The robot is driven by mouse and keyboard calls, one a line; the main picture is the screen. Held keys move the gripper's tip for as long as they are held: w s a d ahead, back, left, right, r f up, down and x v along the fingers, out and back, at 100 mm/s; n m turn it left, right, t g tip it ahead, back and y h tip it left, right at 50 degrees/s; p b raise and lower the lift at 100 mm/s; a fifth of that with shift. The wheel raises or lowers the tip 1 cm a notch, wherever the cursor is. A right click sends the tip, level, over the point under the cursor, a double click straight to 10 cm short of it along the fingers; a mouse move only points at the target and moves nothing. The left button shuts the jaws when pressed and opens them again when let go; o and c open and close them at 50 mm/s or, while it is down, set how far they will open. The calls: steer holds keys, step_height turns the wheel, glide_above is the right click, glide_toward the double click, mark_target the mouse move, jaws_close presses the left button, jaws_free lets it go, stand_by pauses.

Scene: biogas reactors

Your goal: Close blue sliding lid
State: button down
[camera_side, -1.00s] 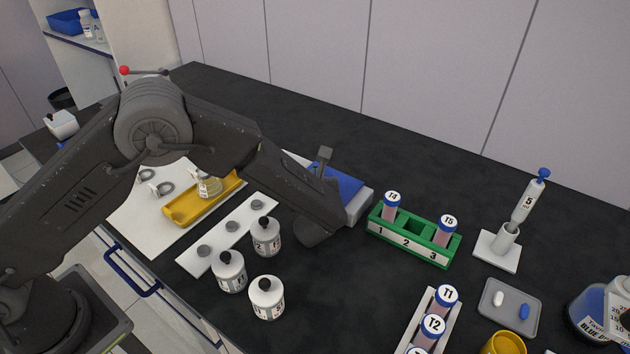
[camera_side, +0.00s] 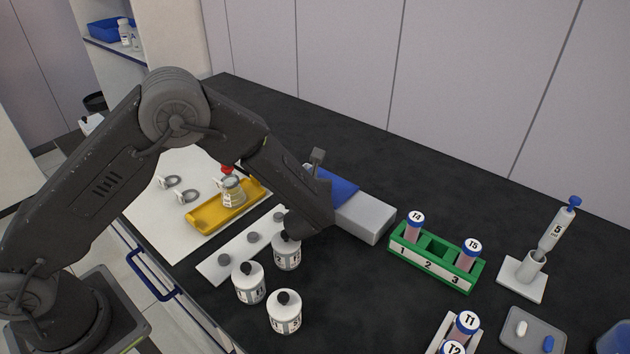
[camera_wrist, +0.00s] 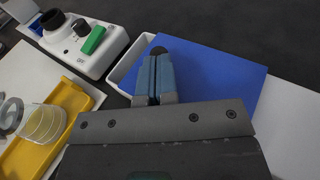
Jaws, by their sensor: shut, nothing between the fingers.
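The blue sliding lid (camera_side: 338,187) lies on a long white box (camera_side: 365,217), partly hidden behind my arm. It also shows in the wrist view (camera_wrist: 215,85), where a narrow strip of the box stays uncovered along the lid's left edge. White surface (camera_wrist: 291,125) is bare to the lid's right. My gripper (camera_wrist: 157,62) is shut and empty. Its fingers lie over the lid near its left edge, with a dark rounded spot at their tips. I cannot tell whether they touch the lid. In the side view the fingertips are hidden behind my wrist.
A white device with a green switch (camera_wrist: 93,40) stands left of the box. Several white bottles (camera_side: 285,312) stand in front. A green tube rack (camera_side: 430,262) is right of the box. The bench behind is clear.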

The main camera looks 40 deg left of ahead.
steer(key=v, duration=0.5)
steer(key=shift+s+d, duration=0.15)
step_height(320, 180, up, 7)
steer(key=s+d+f+g+h, duration=0.1)
steer(key=s+d+f+g, duration=0.1)
steer(key=s+f, duration=0.2)
steer(key=x, duration=1)
steer(key=shift+w+d, duration=0.15)
steer(key=shift+w, duration=0.1)
steer(key=a, duration=0.3)
steer(key=shift+a, duration=0.4)
steer(key=shift+s+d+r, duration=0.1)
steer(key=shift+d, duration=0.05)
